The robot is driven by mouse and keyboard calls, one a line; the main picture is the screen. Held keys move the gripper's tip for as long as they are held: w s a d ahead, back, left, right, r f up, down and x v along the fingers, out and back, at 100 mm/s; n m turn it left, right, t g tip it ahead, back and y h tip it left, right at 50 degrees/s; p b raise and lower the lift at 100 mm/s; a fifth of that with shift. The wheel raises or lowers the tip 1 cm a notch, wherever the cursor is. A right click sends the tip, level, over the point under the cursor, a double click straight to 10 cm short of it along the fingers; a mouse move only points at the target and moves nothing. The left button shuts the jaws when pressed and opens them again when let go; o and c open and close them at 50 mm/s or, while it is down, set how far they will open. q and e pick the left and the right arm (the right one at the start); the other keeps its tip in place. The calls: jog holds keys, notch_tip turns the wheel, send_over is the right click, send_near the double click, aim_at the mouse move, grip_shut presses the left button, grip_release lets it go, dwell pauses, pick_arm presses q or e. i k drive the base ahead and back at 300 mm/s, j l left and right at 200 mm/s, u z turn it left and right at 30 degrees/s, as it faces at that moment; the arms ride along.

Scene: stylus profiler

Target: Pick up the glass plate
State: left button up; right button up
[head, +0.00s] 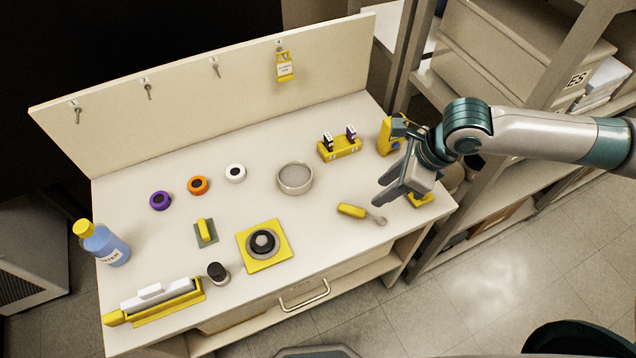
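A small grey-green plate with a yellow grip on top (205,240) lies flat on the bench, left of centre; it looks like the glass plate, but I cannot be sure of its material. My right gripper (377,192) is over the right end of the bench, far to the right of that plate. Its fingers are apart with nothing seen between them. It partly hides a yellow item (421,200) at the bench's right edge. My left gripper is not in view.
The bench (330,230) also holds a yellow-handled tool (352,211), a round dish (295,178), a yellow square base with a black knob (263,244), a black-topped cylinder (218,272), a blue bottle (108,246), and several coloured rings. A hook panel (200,85) stands behind.

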aim_at(205, 232)
jog(key=k+l+u, duration=0.1)
jog(key=u, duration=0.55)
jog(key=i+u, duration=0.2)
jog(key=k+j, duration=0.05)
jog(key=k, duration=0.05)
